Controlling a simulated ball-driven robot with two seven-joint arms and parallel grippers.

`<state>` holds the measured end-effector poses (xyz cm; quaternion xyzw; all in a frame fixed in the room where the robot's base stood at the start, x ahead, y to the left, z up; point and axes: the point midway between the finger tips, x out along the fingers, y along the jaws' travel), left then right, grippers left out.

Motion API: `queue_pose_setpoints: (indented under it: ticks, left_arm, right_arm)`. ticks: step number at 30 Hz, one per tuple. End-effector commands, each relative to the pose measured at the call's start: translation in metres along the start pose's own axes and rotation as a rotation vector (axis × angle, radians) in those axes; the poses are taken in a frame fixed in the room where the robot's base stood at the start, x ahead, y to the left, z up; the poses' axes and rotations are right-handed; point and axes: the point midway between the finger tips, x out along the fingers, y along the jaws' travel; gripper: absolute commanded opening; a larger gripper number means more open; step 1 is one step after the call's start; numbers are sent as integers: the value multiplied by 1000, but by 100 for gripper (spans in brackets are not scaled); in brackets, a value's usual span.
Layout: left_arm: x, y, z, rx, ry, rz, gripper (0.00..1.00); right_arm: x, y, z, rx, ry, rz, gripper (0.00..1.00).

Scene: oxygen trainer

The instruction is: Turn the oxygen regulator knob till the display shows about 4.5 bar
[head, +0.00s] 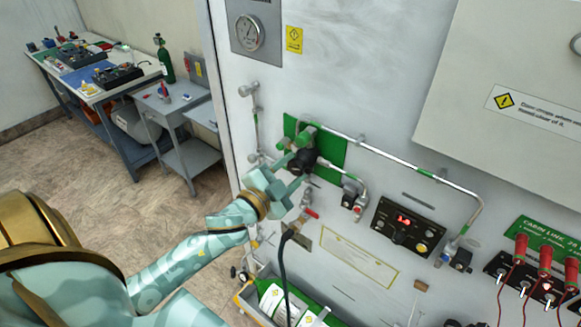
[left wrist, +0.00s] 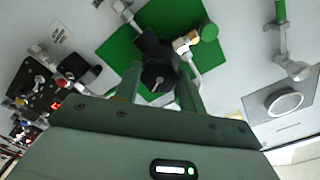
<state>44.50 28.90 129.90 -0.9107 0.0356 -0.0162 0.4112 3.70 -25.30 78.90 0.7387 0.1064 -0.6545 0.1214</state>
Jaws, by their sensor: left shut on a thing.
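The black regulator knob (head: 303,162) sits on the green plate (head: 333,152) on the white wall panel. My left gripper (head: 294,168) comes in from the lower left and is shut on the knob. In the left wrist view the dark knob (left wrist: 158,75) lies between the two fingers of my left gripper (left wrist: 160,88), with the green plate (left wrist: 120,45) behind it. The display (head: 404,221) on a black box glows red and seems to read about 1.0, but the digits are small. My right gripper is not in view.
Metal pipes (head: 400,174) run from the regulator to the right and down. A round gauge (head: 250,32) is above. Red-topped fittings (head: 545,260) stand at the right, and a crate (head: 246,298) is below. A dark hose (head: 283,265) hangs beneath the knob.

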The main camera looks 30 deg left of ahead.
Motion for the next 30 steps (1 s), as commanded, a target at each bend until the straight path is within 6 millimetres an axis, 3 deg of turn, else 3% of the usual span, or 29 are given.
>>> queue_pose_setpoints:
  ticks: [9, 23, 24, 26, 30]
  left_arm:
    - [0, 0, 0, 98, 0, 0, 18]
    - [0, 0, 0, 112, 0, 0, 18]
    - [0, 0, 0, 112, 0, 1, 43]
    - [0, 0, 0, 112, 0, 0, 60]
    - [0, 0, 0, 111, 0, 0, 62]
  right_arm:
    - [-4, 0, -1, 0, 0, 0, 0]
    - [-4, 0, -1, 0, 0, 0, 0]
    - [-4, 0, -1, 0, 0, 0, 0]
    - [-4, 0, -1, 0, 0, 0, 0]
    - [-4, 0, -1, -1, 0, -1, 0]
